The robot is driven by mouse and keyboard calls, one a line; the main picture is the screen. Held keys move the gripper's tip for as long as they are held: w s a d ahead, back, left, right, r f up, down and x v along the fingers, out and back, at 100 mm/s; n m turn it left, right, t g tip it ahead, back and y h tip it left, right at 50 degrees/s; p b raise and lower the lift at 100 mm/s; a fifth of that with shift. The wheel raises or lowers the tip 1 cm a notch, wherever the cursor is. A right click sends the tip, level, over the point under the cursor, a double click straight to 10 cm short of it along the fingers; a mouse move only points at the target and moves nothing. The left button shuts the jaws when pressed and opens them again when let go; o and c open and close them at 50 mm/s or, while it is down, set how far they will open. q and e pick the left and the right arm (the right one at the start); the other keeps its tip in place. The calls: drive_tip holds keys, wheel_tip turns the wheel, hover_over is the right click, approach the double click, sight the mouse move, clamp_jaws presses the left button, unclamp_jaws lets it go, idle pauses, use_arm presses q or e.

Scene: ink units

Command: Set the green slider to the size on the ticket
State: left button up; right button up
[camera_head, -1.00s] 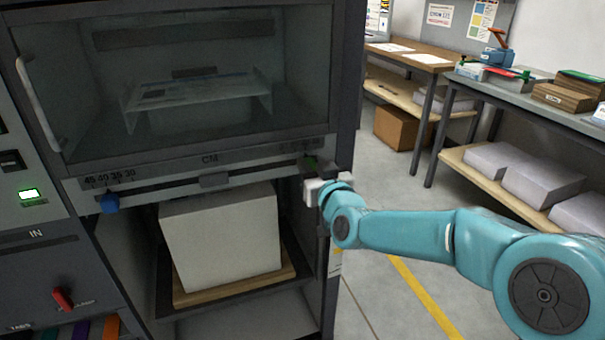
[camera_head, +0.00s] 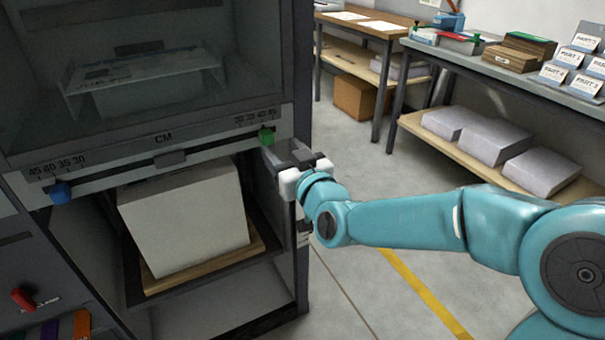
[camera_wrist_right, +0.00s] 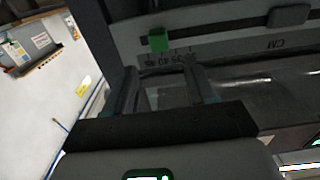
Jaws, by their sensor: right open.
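The green slider (camera_head: 266,137) is a small green block near the right end of the CM rail (camera_head: 165,158), under the scale printed 30 to 45. It also shows in the right wrist view (camera_wrist_right: 158,40), beside the scale's 45 end. My right gripper (camera_head: 280,155) is open, just below and right of the green slider. In the wrist view its two fingers (camera_wrist_right: 160,80) point toward the rail, with the slider beyond their tips and apart from them. The blue slider (camera_head: 61,191) sits at the rail's left end. No size ticket is readable. My left gripper is not in view.
A paper stack (camera_head: 185,225) stands on a wooden board in the open bay below the rail. A red lever (camera_head: 22,298) is at the lower left. Shelves with paper stacks (camera_head: 488,142) stand at the right. Open floor lies between the machine and the shelves.

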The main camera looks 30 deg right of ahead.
drive_tip(key=s, duration=0.9)
drive_tip(key=shift+d, duration=0.15)
drive_tip(key=s+a+f+g+y, duration=0.2)
drive_tip(key=f+g, duration=0.6)
drive_tip(key=f, duration=2.3)
drive_tip(key=s+a+f+m+g, duration=0.1)
drive_tip(key=s+a+f+g, duration=0.2)
drive_tip(key=s+f, duration=0.25)
drive_tip(key=s+a+f+g+y, duration=0.1)
drive_tip(key=s+a+f+g, duration=0.15)
drive_tip(key=s+f, duration=0.35)
drive_tip(key=s+a+f+m+g, duration=0.1)
drive_tip(key=s+a+f+g, duration=0.3)
drive_tip(key=s, duration=0.3)
drive_tip(key=a+p+v, duration=0.1)
drive_tip(key=p+v, duration=0.7)
drive_tip(key=p, duration=0.1)
drive_tip(key=a+r+p+v, duration=0.1)
drive_tip(key=a+p+v, duration=0.1)
drive_tip(key=p+v, duration=0.7)
drive_tip(key=shift+w+a+r, duration=0.15)
drive_tip(key=shift+w+a, duration=0.2)
drive_tip(key=shift+w, duration=0.1)
